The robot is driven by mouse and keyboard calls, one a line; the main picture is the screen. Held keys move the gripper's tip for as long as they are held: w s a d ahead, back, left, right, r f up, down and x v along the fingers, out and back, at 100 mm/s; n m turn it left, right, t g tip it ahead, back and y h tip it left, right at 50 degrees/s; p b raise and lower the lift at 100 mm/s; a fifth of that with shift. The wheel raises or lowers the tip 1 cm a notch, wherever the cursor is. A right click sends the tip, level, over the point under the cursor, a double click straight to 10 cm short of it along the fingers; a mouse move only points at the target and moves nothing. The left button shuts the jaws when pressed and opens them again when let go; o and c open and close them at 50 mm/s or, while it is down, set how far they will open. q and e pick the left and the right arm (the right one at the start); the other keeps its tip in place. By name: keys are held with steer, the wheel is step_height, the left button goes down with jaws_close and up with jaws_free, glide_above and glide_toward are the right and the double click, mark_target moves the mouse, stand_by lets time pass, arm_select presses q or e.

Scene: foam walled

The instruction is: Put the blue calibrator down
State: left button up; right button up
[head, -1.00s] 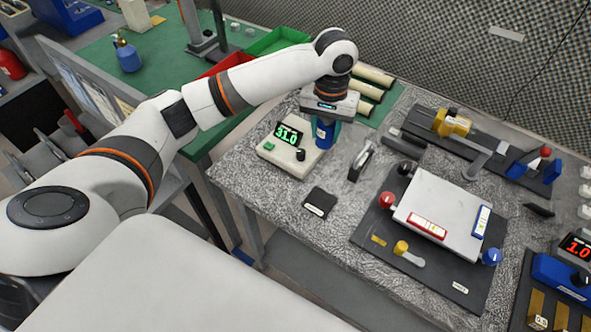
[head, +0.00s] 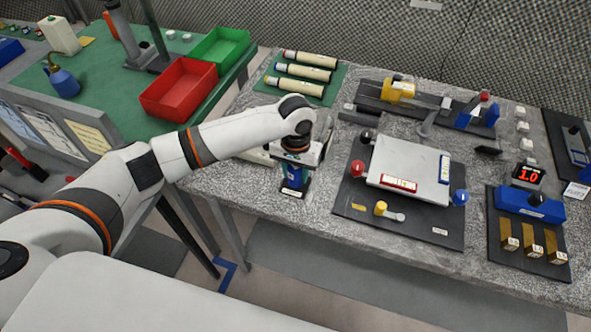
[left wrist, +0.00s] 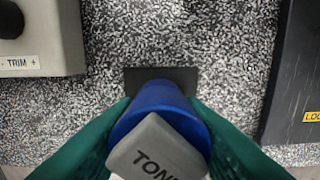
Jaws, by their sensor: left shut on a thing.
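My left gripper (head: 294,170) is shut on the blue calibrator (head: 293,180), which hangs upright between its green fingers. The calibrator sits over the small black pad (head: 291,193) near the front edge of the grey speckled table. In the left wrist view the calibrator (left wrist: 165,97) has a grey top with partly visible lettering, "TON". The black pad (left wrist: 180,74) shows just beyond it there, the rest hidden beneath. I cannot tell whether the calibrator's bottom touches the pad. My right gripper is not in view.
A pale box (head: 257,155) is mostly hidden behind my left gripper; its TRIM label (left wrist: 20,65) shows in the wrist view. A black board (head: 348,205) with a white plate and knobs lies to the right. Speckled table surface is bare around the pad.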

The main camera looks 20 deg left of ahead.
arm_select(q)
steer(key=shift+f, duration=0.2)
steer(key=o, duration=1)
steer(key=shift+f, duration=0.1)
step_height(320, 180, up, 12)
steer(key=shift+r+b, duration=0.2)
steer(key=shift+b, duration=0.35)
steer(key=shift+f, duration=0.1)
